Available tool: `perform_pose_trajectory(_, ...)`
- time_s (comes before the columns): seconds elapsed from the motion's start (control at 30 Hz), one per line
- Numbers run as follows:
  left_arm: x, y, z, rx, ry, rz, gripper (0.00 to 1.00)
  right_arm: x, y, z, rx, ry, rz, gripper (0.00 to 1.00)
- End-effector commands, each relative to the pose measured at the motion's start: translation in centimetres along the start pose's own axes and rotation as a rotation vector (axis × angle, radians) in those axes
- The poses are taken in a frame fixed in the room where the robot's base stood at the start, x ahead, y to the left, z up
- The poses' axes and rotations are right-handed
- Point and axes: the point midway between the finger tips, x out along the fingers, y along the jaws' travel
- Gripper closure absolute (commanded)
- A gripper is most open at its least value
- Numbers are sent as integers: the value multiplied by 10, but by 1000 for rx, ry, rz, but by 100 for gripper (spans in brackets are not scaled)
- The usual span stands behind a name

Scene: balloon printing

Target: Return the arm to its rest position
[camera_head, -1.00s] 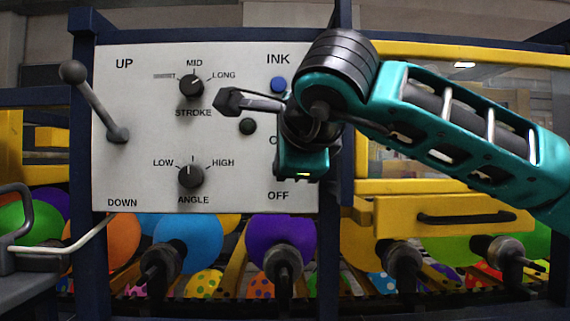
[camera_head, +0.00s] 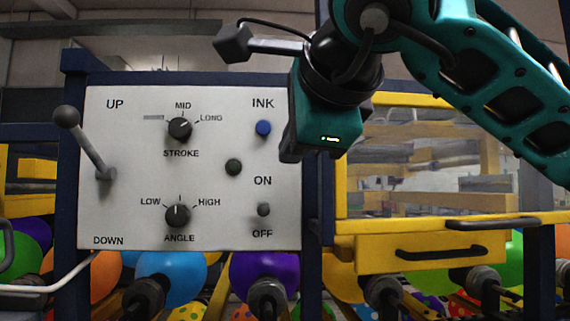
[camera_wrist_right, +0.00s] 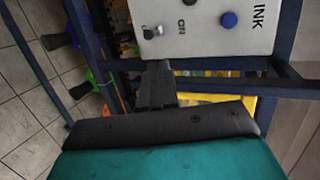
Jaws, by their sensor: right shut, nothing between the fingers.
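My right arm comes in from the right in the head view. Its teal hand (camera_head: 318,122) is raised in front of the panel's upper right edge, apart from the panel as far as I can see. The fingertips of my right gripper are hidden there behind the hand. In the right wrist view, the dark fingers of my right gripper (camera_wrist_right: 155,86) are shut together and empty, in front of the panel's lower edge. My left gripper is in neither view.
The white control panel (camera_head: 130,215) has a lever (camera_head: 85,142) at left, stroke (camera_head: 180,128) and angle (camera_head: 177,214) knobs, a blue ink button (camera_head: 263,127) and an on/off switch (camera_head: 263,209). A yellow drawer (camera_head: 375,253) is at right. Several balloons hang below.

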Motion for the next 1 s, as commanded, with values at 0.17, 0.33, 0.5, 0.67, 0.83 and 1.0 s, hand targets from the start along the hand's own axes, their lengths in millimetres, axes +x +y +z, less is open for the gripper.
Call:
perform_pose_trajectory(0.17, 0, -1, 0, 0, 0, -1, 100, -7, -1, 0, 0, 0, 1, 100)
perform_pose_trajectory(0.33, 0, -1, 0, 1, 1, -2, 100, -7, -1, 0, 0, 0, 1, 100)
perform_pose_trajectory(0.5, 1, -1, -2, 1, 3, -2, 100, -7, -1, 0, 0, 0, 1, 100)
perform_pose_trajectory(0.67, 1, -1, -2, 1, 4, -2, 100, -5, 1, 1, 1, -7, 7, 100)
perform_pose_trajectory(0.83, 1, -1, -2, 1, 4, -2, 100, 20, 34, 21, 34, -141, 129, 100)
perform_pose_trajectory(1.0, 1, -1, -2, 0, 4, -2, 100, 48, 104, 68, 173, -448, 398, 100)
